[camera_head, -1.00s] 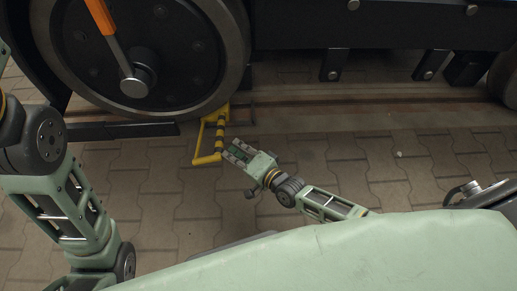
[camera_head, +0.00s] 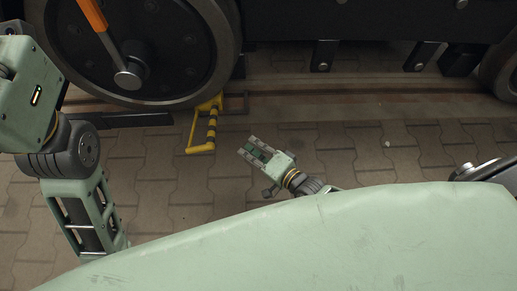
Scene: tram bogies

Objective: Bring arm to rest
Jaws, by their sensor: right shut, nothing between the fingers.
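My right gripper (camera_head: 249,146) is shut and empty. It hangs above the paving, just right of the yellow wheel chock and apart from it. The yellow wheel chock (camera_head: 211,128), with black stripes and a handle frame, sits at the foot of the large dark wheel (camera_head: 150,50). My left arm stands at the left side of the view. Its gripper is outside the picture.
An orange-handled tool (camera_head: 92,14) meets the wheel hub. The rail (camera_head: 340,105) runs along the bogie (camera_head: 400,20), with dark brackets hanging above it. A second wheel (camera_head: 505,70) shows at the right edge.

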